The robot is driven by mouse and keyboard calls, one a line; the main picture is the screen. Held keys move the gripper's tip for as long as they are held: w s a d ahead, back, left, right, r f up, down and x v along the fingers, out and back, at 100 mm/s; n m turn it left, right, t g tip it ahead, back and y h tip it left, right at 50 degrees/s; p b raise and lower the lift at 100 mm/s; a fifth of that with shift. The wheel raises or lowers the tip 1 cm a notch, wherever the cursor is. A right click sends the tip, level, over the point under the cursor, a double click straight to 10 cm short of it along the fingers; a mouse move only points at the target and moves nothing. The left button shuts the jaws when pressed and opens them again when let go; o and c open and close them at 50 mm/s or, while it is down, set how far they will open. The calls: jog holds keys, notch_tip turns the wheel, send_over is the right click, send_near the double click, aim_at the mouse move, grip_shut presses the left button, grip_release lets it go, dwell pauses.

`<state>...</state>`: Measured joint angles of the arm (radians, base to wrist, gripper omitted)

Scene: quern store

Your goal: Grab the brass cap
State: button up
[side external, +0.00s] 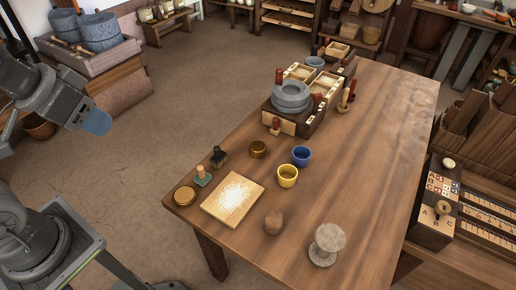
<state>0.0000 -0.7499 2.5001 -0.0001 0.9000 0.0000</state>
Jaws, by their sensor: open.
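Two round brass-coloured pieces are on the wooden table. One low, bright brass piece (185,196) lies at the table's left corner; a darker brass piece (258,149) sits farther back, left of the blue cup. I cannot tell for certain which of them is the brass cap. My gripper (97,121) is at the left of the side external view, in the air over the floor, apart from the table. It is open, and nothing shows in it.
A green-based stamp (202,177) and a dark stamp (220,157) stand near the bright brass piece. A floury board (233,199), yellow cup (287,176), blue cup (301,156), brown lump (273,222) and stone spool (327,244) are nearby. The quern (291,97) stands behind. The table's right side is clear.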

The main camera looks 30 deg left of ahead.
jog(key=shift+o, duration=0.4)
jog(key=o, duration=0.7)
jog(key=m+g+y, duration=0.3)
jog(key=m+g, duration=0.1)
jog(key=m, duration=2.1)
send_over(258, 146)
jog(key=d, duration=0.1)
jog(key=f, duration=2.9)
jog(key=shift+s+f, duration=0.25)
jog(key=shift+f, duration=0.05)
jog(key=shift+x, duration=2.9)
